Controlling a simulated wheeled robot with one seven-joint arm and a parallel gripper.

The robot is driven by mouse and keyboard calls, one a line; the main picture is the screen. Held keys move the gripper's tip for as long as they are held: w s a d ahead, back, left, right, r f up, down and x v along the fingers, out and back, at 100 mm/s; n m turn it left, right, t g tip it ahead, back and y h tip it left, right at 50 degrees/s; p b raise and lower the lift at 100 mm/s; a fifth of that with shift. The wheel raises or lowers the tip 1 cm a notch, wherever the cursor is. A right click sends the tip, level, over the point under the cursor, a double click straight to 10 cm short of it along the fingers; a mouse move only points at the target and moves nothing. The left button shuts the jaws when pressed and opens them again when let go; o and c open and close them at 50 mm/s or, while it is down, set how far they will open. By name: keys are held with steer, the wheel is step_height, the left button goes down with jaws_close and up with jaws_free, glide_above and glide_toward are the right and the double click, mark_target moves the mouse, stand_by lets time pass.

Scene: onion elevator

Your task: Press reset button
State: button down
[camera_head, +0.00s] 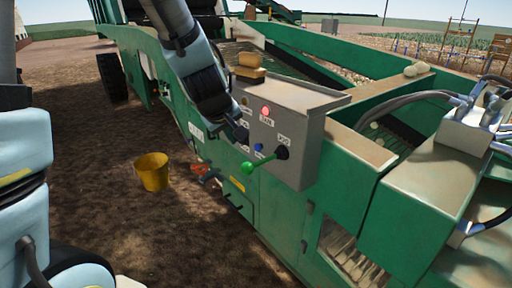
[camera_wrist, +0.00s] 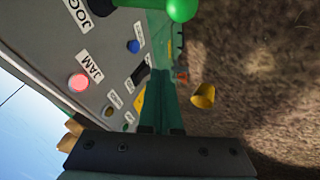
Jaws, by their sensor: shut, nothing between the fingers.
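The grey control box (camera_head: 300,168) stands on the side of the green machine. Its blue button (camera_head: 259,147) sits below the lit red JAM light (camera_head: 265,111); the small label beside it is too blurred to read. In the wrist view the blue button (camera_wrist: 134,46) and JAM light (camera_wrist: 78,82) are both in clear sight, turned sideways. My gripper (camera_head: 241,134) is shut and empty, close in front of the panel's left part, left of and above the blue button. My arm hides some of the panel's left side.
A green ball-ended lever (camera_head: 247,168) sticks out below the blue button, with a black JOG knob (camera_head: 281,152) to its right. A brown block-like object (camera_head: 249,70) sits on top near the box. A yellow bucket (camera_head: 153,171) stands on open dirt at the left.

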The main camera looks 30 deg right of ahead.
mark_target(258, 147)
steer(key=w+d+f+p, duration=0.1)
steer(key=w+d+f, duration=0.4)
steer(key=d+f, duration=0.2)
steer(key=shift+w+d+f, duration=0.25)
steer(key=shift+d+f, duration=0.1)
steer(key=shift+f, duration=0.15)
steer(key=shift+d, duration=0.1)
